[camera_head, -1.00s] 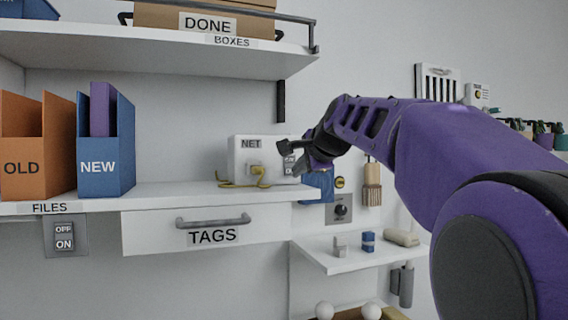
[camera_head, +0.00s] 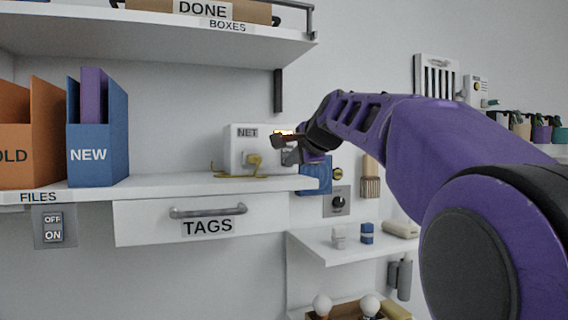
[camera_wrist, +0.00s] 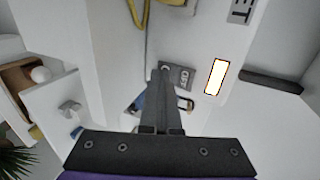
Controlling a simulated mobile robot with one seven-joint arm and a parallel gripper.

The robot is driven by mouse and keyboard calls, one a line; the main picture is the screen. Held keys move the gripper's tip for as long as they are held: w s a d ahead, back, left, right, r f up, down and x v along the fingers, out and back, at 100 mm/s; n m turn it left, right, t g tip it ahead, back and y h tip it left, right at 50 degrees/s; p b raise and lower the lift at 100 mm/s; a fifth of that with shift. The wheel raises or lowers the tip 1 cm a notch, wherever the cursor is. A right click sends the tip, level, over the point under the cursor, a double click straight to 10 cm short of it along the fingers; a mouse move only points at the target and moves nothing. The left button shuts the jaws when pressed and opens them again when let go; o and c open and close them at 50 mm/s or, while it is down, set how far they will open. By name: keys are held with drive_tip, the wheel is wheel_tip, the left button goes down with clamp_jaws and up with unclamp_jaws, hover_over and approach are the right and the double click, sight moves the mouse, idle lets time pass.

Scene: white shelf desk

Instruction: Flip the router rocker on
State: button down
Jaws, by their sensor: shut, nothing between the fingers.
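The router is a white box (camera_head: 240,145) labelled NET, standing on the right end of the desk shelf. Its yellow plug and cable (camera_head: 254,160) are on the front. The rocker (camera_wrist: 181,78) is a small grey switch plate on the router face in the wrist view. A bright rectangular light (camera_wrist: 216,77) with an orange edge glows beside it. My gripper (camera_wrist: 164,73) is shut and empty, its fingertips at the rocker's edge; I cannot tell if they touch. In the head view my gripper (camera_head: 280,141) is in front of the router's right side and partly hides the rocker.
A blue NEW file holder (camera_head: 98,150) stands left on the shelf. The TAGS drawer (camera_head: 205,220) is shut below. A lower shelf (camera_head: 330,255) with small items is at right. A bracket (camera_head: 279,92) hangs above the router.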

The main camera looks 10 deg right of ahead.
drive_tip(key=shift+r, duration=0.15)
drive_tip(key=shift+r+p, duration=0.75)
drive_tip(key=shift+r, duration=0.25)
drive_tip(key=shift+f, duration=0.25)
